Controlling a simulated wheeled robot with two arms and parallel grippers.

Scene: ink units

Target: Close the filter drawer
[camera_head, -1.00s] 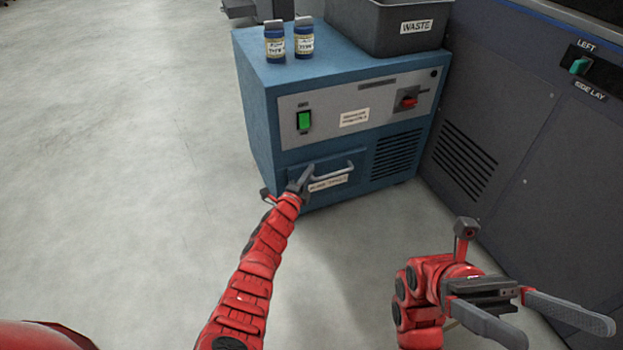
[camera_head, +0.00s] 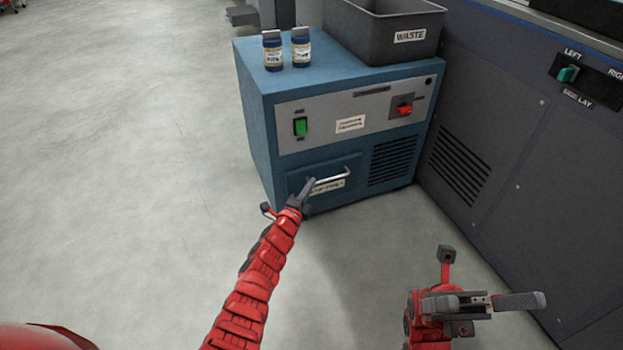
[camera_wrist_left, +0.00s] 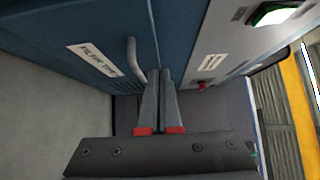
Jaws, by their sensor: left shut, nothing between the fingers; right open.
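The filter drawer (camera_head: 299,181) is a blue panel low on the left front of the blue unit, with a pale bar handle (camera_head: 341,177) and a white label. It looks flush or nearly flush; a small gap cannot be told. The drawer front also shows in the left wrist view (camera_wrist_left: 62,32), with the handle (camera_wrist_left: 132,58) beside my fingers. My left gripper (camera_head: 311,184) is shut and empty, with its fingertips at the drawer front by the handle. Contact cannot be told. My right gripper (camera_head: 520,301) is open and empty, low at the right, away from the drawer.
The blue unit (camera_head: 258,130) carries two small jars (camera_head: 273,52) and a grey waste bin (camera_head: 380,52) on top. A green switch (camera_head: 300,127) and red knob (camera_head: 404,109) sit above the drawer. A dark machine (camera_head: 510,140) stands at the right. The floor at left is clear.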

